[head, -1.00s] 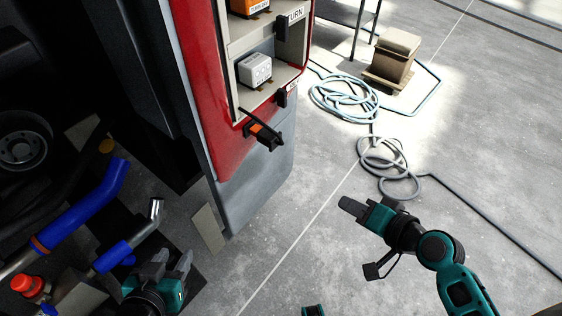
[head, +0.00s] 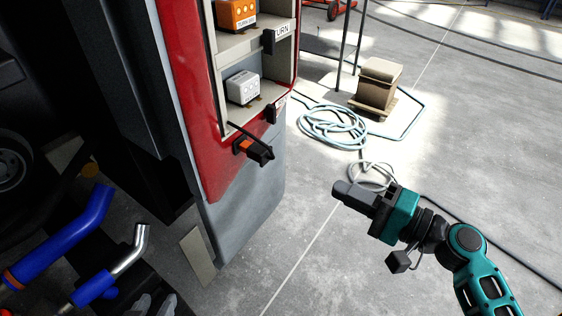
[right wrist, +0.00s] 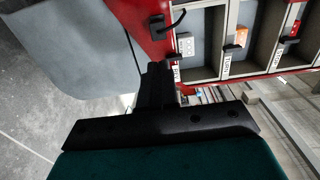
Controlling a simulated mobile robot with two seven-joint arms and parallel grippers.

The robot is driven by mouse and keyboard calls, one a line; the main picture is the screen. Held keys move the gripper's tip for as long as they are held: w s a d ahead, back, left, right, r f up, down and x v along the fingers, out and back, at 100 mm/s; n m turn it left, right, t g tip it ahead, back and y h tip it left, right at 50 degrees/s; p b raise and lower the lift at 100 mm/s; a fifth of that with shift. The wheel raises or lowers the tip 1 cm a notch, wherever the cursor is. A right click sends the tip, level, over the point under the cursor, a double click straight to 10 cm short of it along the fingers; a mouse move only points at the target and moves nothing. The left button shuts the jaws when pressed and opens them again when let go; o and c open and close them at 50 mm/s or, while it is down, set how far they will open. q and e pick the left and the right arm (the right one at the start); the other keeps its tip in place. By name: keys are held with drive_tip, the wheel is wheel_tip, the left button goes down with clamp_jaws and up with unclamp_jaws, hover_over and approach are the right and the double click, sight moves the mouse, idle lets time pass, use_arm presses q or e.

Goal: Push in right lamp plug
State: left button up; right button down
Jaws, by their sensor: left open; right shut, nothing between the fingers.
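A black plug with an orange part (head: 254,151) and a short black cable sits at the lower front edge of the red-framed panel (head: 190,120). Whether it is seated cannot be told. A white block (head: 243,88) stands on the shelf just above it, and an orange block (head: 236,14) is on the shelf higher up. My right gripper (head: 346,191) is shut and empty, to the right of and below the plug, apart from it. Its fingers also show in the right wrist view (right wrist: 155,88), pointing toward the panel. My left gripper (head: 153,304) is open at the bottom edge, mostly cut off.
Small black pieces (head: 270,40) with labels, one reading TURN, stick out from the shelf edges. Blue pipes (head: 65,240) lie at lower left. A coiled hose (head: 335,127) and a box on a pallet (head: 378,85) are on the floor behind.

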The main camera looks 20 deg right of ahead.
sight(268, 156)
drive_tip(key=shift+w+a, duration=0.1)
drive_tip(key=p+x, duration=0.1)
drive_tip(key=x, duration=1.1)
drive_tip(key=shift+w+a, duration=0.6)
drive_tip(key=shift+w, duration=0.1)
